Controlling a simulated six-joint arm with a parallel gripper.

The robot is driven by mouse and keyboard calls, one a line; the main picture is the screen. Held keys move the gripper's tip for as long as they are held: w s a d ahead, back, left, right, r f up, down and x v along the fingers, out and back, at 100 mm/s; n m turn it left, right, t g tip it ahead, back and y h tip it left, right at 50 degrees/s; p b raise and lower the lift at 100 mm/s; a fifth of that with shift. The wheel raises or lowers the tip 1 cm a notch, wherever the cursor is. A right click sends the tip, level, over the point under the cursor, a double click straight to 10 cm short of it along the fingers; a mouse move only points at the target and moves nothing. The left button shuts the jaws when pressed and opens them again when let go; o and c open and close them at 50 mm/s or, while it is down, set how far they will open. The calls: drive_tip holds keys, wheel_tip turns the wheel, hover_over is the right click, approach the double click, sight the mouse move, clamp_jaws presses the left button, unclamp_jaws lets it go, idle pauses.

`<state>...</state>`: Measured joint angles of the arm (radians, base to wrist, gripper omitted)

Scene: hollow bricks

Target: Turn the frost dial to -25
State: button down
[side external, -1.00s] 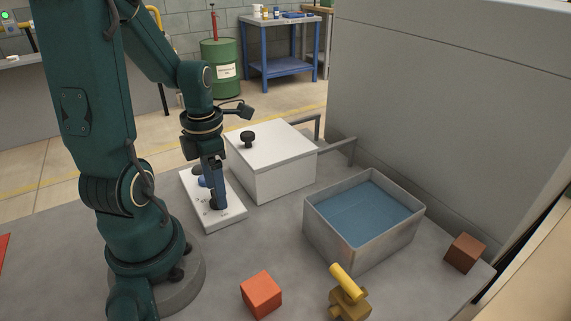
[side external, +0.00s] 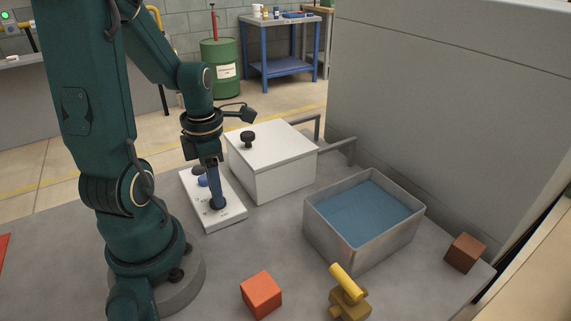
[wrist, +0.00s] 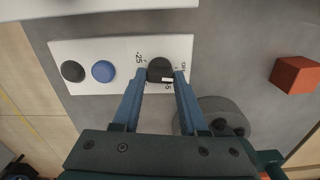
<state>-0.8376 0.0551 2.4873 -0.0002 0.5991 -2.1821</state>
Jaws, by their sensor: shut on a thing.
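The white control panel (side external: 233,216) lies flat on the grey bench. The frost dial (wrist: 158,66) is a dark round knob at one end of it, with a pale mark on its lower right edge in the wrist view. Printed labels show around it: "-25" (wrist: 138,56) at its upper left and "OFF" (wrist: 187,66) at its right; another below is partly hidden by the fingers. My gripper (wrist: 161,74) points down and is shut on the dial, one blue finger on each side. It also shows in the side view (side external: 217,206).
A blue button (wrist: 103,71) and a black knob (wrist: 72,71) share the panel. A white lidded box (side external: 273,160) stands close beside it. A basin of blue water (side external: 362,215), an orange block (side external: 261,294), a brass valve (side external: 347,292) and a brown block (side external: 465,252) stand farther right.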

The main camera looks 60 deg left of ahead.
drive_tip(key=m, duration=1)
drive_tip(key=shift+m, duration=0.4)
drive_tip(key=m, duration=0.9)
drive_tip(key=shift+m, duration=0.4)
drive_tip(key=m, duration=1.5)
drive_tip(key=shift+m, duration=2.4)
